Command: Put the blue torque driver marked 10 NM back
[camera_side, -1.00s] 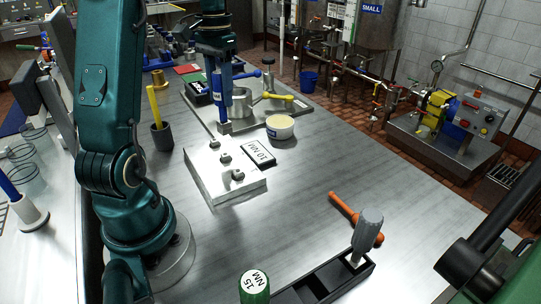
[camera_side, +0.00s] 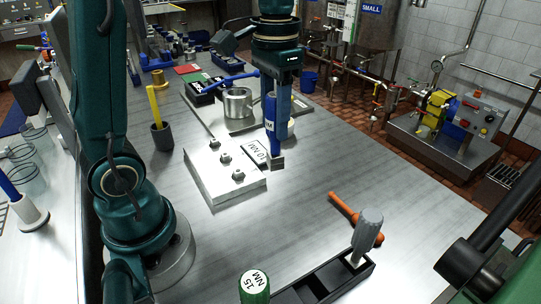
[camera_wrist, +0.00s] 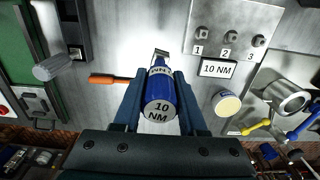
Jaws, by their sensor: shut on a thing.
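The blue torque driver (camera_side: 270,125) is held by my gripper (camera_side: 277,158), upright in the side view, beside the right end of the metal bolt block. Its "10 NM" end cap (camera_wrist: 159,111) faces the wrist camera, between both fingers. Its metal tip (camera_wrist: 160,57) points down above the table; I cannot tell the exact gap. A black tray (camera_side: 312,279) with slots stands at the front; it shows in part in the wrist view (camera_wrist: 73,12). A green driver (camera_side: 255,287) marked 15 NM stands at its left end.
A block with several bolts (camera_side: 221,174) and a "10 NM" plate (camera_wrist: 217,69) lie left of my gripper in the side view. A grey-ended tool (camera_side: 367,232) stands at the tray, next to an orange handle (camera_side: 343,205). A cream cup (camera_wrist: 227,103) stands near the plate. Mid-table is clear.

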